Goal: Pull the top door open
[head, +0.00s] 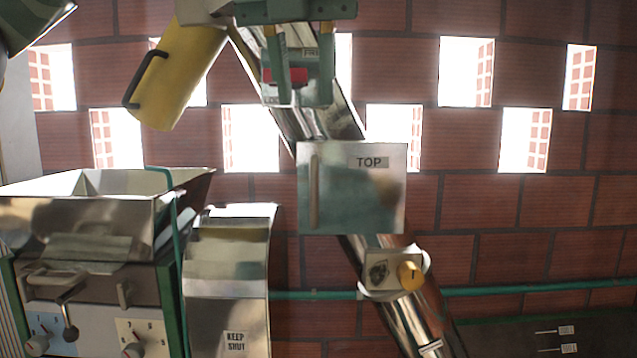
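The top door (350,222) is a square shiny metal panel labelled TOP on the slanted metal tube. It looks flat and closed, with an upright brown handle bar (314,190) near its left edge. My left gripper (300,100) hangs from the top of the picture, fingers pointing down and spread apart. It is open, with no door handle between its fingers. In the picture it is above the door, apart from the handle. A red part (286,76) and a partly covered label show around the fingers; their depth is unclear. My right gripper is not in view.
Below stand a metal hopper (190,177) and a KEEP SHUT cover (228,280). A green pipe (530,289) crosses the brick wall. Space right of the door looks clear.

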